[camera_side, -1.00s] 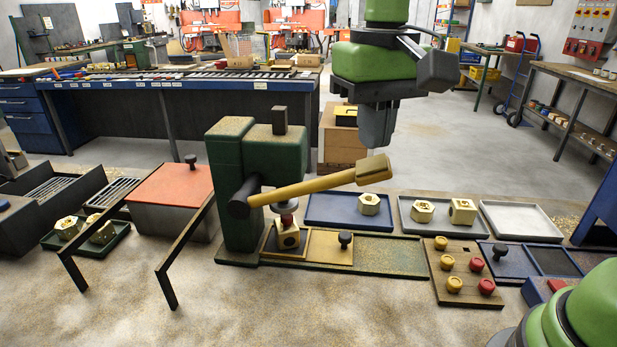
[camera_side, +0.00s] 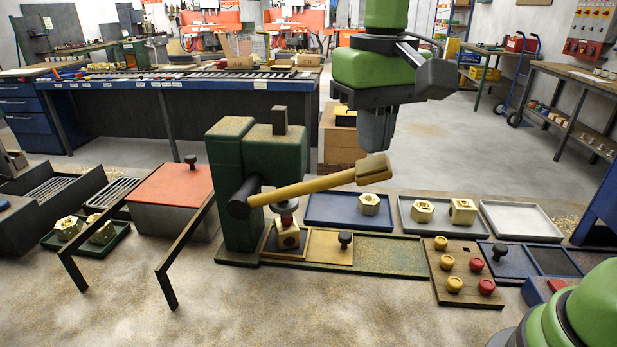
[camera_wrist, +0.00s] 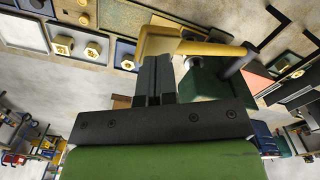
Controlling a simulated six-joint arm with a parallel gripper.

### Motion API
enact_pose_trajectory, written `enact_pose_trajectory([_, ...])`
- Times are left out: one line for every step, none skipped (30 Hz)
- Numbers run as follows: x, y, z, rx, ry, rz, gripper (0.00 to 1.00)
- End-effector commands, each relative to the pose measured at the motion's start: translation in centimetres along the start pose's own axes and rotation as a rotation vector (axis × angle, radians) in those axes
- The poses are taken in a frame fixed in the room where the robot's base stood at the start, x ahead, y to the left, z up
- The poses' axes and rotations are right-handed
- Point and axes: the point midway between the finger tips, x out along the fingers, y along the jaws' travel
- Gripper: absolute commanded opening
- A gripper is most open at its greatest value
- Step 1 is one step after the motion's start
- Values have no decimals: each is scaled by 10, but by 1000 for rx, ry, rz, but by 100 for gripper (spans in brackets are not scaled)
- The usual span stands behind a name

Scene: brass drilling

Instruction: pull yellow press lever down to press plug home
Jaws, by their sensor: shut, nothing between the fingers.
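The yellow press lever (camera_side: 315,185) slants slightly up to the right from its pivot on the dark green press (camera_side: 232,180). Its thick end (camera_side: 373,168) is at the right. My gripper (camera_side: 374,147) is shut and empty, pointing down just above that end; whether it touches is hard to tell. In the wrist view the shut fingers (camera_wrist: 153,62) reach to the lever's end (camera_wrist: 158,42). How deep the plug sits cannot be told.
A yellow slide plate with a black knob (camera_side: 345,239) lies right of the block. A peg board (camera_side: 460,285) holds red and yellow plugs. Blue (camera_side: 335,222) and grey (camera_side: 440,229) trays hold brass parts behind. A red-lidded box (camera_side: 170,184) stands left of the press.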

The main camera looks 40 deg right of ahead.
Motion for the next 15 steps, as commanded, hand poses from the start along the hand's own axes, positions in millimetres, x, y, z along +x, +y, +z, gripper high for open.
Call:
enact_pose_trajectory([2,0,0,0,-2,1,0])
enact_pose_trajectory([4,0,0,0,-2,1,0])
enact_pose_trajectory([5,0,0,0,-2,1,0])
enact_pose_trajectory([6,0,0,0,-2,0,0])
enact_pose_trajectory([6,0,0,1,-2,0,0])
enact_pose_trajectory([7,0,0,1,-2,0,0])
enact_pose_trajectory([7,0,0,1,-2,0,0])
enact_pose_trajectory([7,0,0,1,-2,0,0])
enact_pose_trajectory([8,0,0,2,-2,0,0])
enact_pose_trajectory([8,0,0,2,-2,0,0])
enact_pose_trajectory([9,0,0,1,-2,0,0])
enact_pose_trajectory([11,0,0,1,-2,0,0])
enact_pose_trajectory([12,0,0,1,-2,0,0])
enact_pose_trajectory([13,0,0,1,-3,0,0])
enact_pose_trajectory([15,0,0,1,-3,1,0])
